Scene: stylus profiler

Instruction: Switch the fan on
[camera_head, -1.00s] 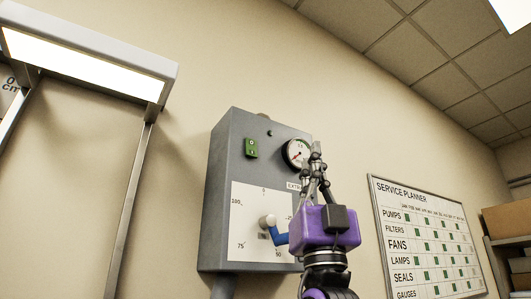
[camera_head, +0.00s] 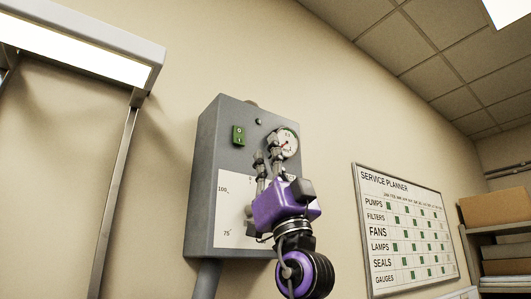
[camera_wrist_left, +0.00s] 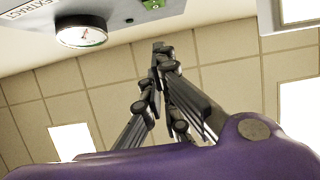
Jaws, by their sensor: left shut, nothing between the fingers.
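A grey wall box (camera_head: 214,150) carries a green rocker switch (camera_head: 238,136), marked O and I, near its upper left. A round pressure gauge (camera_head: 287,143) sits to the right of the switch, and a white dial plate (camera_head: 230,200) sits below. My left gripper (camera_head: 268,153) is shut and empty, in front of the box, right of and a little below the switch and apart from it. In the left wrist view my left gripper (camera_wrist_left: 160,48) points up towards the green switch (camera_wrist_left: 152,4), which is cut by the top edge. My right gripper is not in view.
The gauge (camera_wrist_left: 82,33) is left of the fingers in the left wrist view. A service planner board (camera_head: 410,235) hangs on the wall to the right, with shelved boxes (camera_head: 495,207) beyond. A lit lamp (camera_head: 80,55) on a metal frame stands left of the box.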

